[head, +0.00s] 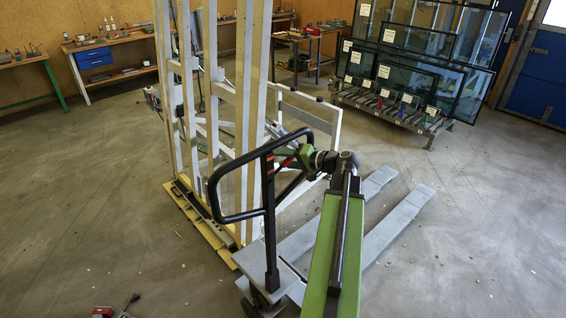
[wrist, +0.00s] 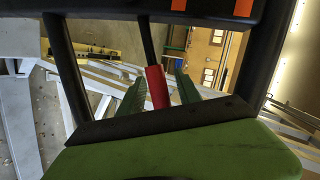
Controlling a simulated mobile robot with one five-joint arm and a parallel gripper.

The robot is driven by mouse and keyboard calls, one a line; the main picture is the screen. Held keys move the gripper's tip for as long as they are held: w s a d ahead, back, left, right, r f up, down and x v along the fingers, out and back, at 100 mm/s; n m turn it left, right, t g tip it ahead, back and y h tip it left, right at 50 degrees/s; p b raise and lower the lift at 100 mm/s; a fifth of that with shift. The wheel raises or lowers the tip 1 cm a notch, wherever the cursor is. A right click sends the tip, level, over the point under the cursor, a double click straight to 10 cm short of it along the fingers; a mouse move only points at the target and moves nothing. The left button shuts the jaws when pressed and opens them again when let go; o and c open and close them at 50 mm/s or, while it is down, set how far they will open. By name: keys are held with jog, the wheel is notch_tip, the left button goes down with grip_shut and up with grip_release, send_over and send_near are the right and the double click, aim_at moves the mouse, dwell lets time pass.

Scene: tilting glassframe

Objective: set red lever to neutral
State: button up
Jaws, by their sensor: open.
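The red lever (wrist: 157,88) is in the middle of the wrist view, on the black handle (wrist: 65,75) of a pallet truck. My gripper (wrist: 161,78) is open, with one green finger on each side of the lever. A small gap shows between the lever and each finger; I cannot tell how deep it sits between them. In the head view my gripper (head: 293,157) reaches into the looped handle (head: 215,190), and a bit of the red lever (head: 286,162) shows beside it.
The pallet truck's grey forks (head: 400,215) stretch toward the back right. A tall wood-and-metal frame rack (head: 245,130) stands just left of the handle. A rack of glass panes (head: 390,110) is at the back right. The floor at the right is mostly clear.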

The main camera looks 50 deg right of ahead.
jog(key=shift+w, duration=0.2)
jog(key=shift+c, duration=0.3)
grip_shut()
dwell(1.0)
